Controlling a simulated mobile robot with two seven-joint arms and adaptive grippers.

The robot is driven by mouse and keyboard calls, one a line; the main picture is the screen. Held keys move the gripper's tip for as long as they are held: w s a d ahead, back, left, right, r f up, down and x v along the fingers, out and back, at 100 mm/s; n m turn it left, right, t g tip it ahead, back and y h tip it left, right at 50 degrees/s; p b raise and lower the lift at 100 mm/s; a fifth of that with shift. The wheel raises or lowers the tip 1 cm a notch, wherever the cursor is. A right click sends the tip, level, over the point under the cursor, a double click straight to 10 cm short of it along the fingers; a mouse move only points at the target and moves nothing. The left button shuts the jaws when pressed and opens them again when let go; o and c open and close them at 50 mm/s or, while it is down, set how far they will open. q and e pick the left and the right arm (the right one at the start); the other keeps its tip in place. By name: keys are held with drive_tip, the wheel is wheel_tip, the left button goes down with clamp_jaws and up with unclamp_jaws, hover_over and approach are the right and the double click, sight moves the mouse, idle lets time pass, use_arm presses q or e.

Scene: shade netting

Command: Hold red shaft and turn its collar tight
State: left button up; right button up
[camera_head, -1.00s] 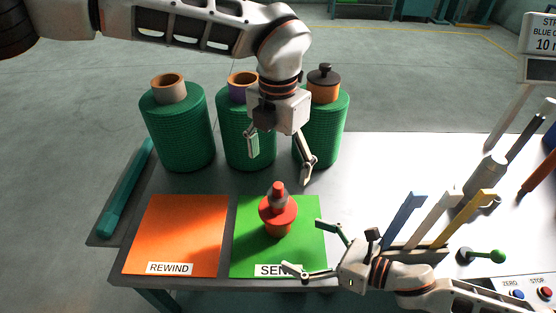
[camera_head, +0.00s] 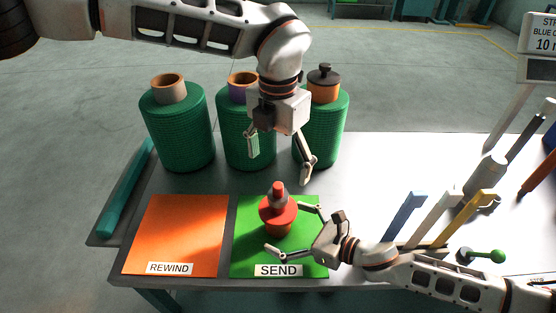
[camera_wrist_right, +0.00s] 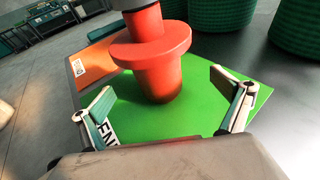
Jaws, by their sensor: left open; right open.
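The red shaft (camera_head: 278,218) stands upright on the green SEND mat (camera_head: 250,250), with a wide red flange, an orange-red lower body and a red tip. A grey collar (camera_head: 279,199) sits around its upper part, below the tip. My left gripper (camera_head: 281,163) is open and empty, pointing down above and behind the shaft. My right gripper (camera_head: 286,231) is open, low at the mat's right side, its fingers reaching toward the shaft's lower body. In the right wrist view the shaft (camera_wrist_right: 155,62) stands ahead of the spread fingers, not touching them.
Several green netting rolls (camera_head: 178,130) stand along the back edge. An orange REWIND mat (camera_head: 178,232) lies to the left. A teal bar (camera_head: 126,185) lies at the left edge.

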sight(278, 194)
drive_tip(key=shift+x, duration=0.85)
drive_tip(key=shift+d, duration=0.1)
drive_tip(key=c, duration=2.5)
use_arm(q)
drive_tip(key=shift+c, duration=0.3)
drive_tip(key=c, duration=0.6)
drive_tip(key=shift+s+f, duration=0.15)
drive_tip(key=shift+f, duration=0.05)
drive_tip(key=shift+c, duration=1.4)
drive_tip(key=shift+s+d+f+m, duration=0.15)
drive_tip(key=shift+f+m, duration=0.3)
drive_tip(key=shift+m, duration=0.35)
drive_tip(key=shift+w+f+m, duration=0.25)
drive_tip(key=shift+f+m, duration=0.1)
drive_tip(key=shift+m, duration=0.15)
drive_tip(key=shift+f, duration=4.5)
